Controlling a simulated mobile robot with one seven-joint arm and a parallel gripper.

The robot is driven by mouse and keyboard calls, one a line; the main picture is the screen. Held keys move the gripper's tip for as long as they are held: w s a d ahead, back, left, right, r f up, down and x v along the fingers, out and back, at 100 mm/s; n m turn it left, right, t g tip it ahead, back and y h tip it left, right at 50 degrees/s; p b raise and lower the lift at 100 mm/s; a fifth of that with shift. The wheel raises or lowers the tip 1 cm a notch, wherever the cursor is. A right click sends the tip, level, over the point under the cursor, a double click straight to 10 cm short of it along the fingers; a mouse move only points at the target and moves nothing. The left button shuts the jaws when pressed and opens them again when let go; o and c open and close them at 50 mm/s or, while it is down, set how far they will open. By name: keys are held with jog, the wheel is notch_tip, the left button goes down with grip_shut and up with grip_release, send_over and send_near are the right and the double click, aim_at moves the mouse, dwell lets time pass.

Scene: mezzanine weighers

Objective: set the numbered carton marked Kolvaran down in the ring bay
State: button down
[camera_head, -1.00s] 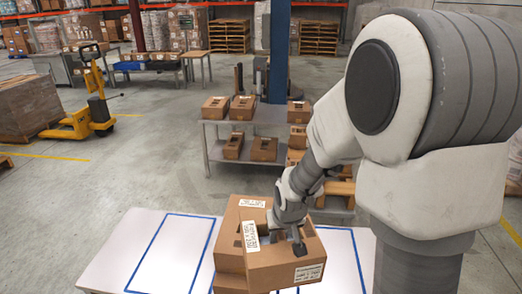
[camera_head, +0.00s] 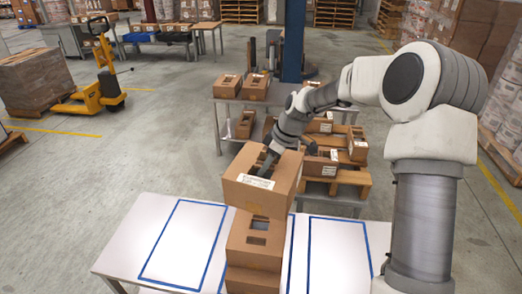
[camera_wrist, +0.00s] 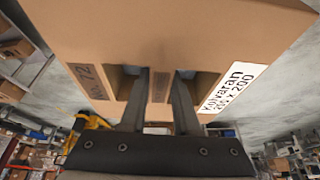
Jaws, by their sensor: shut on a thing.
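The brown carton marked Kolvaran (camera_wrist: 205,35) fills the upper wrist view. Its white label reads Kolvaran, and "No. 72" is printed on the same side. My gripper (camera_wrist: 160,85) has its two fingers in the carton's hand slots, shut on the strip between them. In the head view the held carton (camera_head: 262,192) appears above a stack of cartons (camera_head: 254,240); I cannot tell whether it touches them. My fingertips are hidden there. Blue-outlined bays mark the white table (camera_head: 125,255). No ring mark shows, so I cannot tell which is the ring bay.
The left bay (camera_head: 185,245) and right bay (camera_head: 338,262) look empty; the stack covers much of the middle one. Behind stand a grey shelf table (camera_head: 228,120) with cartons, a blue post (camera_head: 292,45) and a wooden pallet (camera_head: 345,184). A yellow pallet truck (camera_head: 100,80) stands at left.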

jog(key=shift+w+a+r+n+g, duration=0.25)
jog(key=shift+w+a+r+n, duration=0.15)
jog(key=shift+r+n, duration=0.2)
jog(key=shift+w+a+r+n+g, duration=0.25)
jog(key=shift+w+r+n, duration=0.2)
jog(key=shift+n, duration=0.15)
jog(key=shift+f+b, duration=0.65)
jog(key=shift+f, duration=0.8)
jog(key=shift+f, duration=0.1)
jog(key=shift+d+f+b, duration=0.1)
jog(key=shift+f+b, duration=0.55)
jog(key=shift+f, duration=0.15)
jog(key=shift+f, duration=0.15)
notch_tip(320, 180, down, 11)
jog(key=b, duration=0.8)
jog(key=shift+f, duration=0.4)
jog(key=c, duration=0.6)
grip_release()
jog(key=shift+o, duration=0.2)
